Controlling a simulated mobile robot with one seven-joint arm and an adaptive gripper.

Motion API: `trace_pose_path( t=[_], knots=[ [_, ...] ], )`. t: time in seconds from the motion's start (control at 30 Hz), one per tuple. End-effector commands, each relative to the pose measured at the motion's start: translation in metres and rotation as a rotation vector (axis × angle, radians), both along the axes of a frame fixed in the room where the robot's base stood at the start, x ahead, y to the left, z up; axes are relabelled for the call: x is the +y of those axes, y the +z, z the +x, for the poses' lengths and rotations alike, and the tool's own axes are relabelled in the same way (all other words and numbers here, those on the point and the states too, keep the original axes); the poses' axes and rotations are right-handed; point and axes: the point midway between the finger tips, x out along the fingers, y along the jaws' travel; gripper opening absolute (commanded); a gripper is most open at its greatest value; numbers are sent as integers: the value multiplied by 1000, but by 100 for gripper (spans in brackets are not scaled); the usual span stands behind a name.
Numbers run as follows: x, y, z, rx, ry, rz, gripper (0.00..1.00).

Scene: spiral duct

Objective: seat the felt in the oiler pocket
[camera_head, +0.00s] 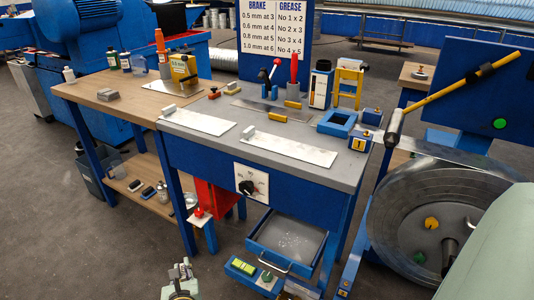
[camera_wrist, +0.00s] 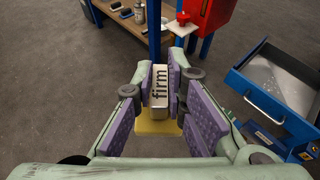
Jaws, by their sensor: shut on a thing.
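My gripper (camera_wrist: 161,92) is shut on a pale block marked "firm" (camera_wrist: 159,76), which I take to be the felt. The block sits between the purple finger pads. A flat yellow piece (camera_wrist: 157,127) shows just beneath it; I cannot tell if the two are joined. In the head view my gripper (camera_head: 182,272) is low in the frame, over the floor in front of the bench. No oiler pocket is clearly identifiable. A square blue frame with an opening (camera_head: 337,122) stands on the grey bench top, right of centre.
A blue drawer (camera_head: 289,241) stands open right of my gripper. Beside it is a low blue holder (camera_head: 238,266) with a yellow-green block. A red cabinet (camera_head: 213,196) hangs under the grey bench (camera_head: 221,128). The floor (camera_head: 110,240) at left is clear.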

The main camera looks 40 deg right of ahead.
Motion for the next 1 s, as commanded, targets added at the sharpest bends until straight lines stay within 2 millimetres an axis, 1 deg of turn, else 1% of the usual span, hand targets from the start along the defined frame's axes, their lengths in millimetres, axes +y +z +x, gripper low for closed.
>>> trace_pose_path(
  t=[0.03, 0.07, 0.1, 0.17, 0.2, 0.27, 0.3, 0.37, 0.4, 0.6, 0.73, 0.9, 0.97, 1.0],
  knots=[
    [-26, 28, -4, -7, -65, -10, 0],
    [-39, 43, -7, -7, -102, -11, 0],
    [-57, 63, -9, -7, -151, -12, 0],
    [-83, 90, -13, -5, -221, -8, 0],
    [-98, 107, -15, -5, -263, -7, 0],
    [-120, 132, -19, -4, -324, -5, 0],
    [-135, 148, -20, -4, -365, -4, 0],
    [-156, 173, -23, -5, -422, -2, 0],
    [-170, 188, -24, -5, -459, -1, 0],
    [-234, 262, -32, -2, -632, -2, 0],
    [-264, 297, -36, 1, -716, -3, 0],
    [-296, 332, -40, 5, -801, -5, 0],
    [-306, 345, -42, 6, -831, -7, 0],
    [-303, 341, -41, 8, -826, -7, 0]
  ],
)
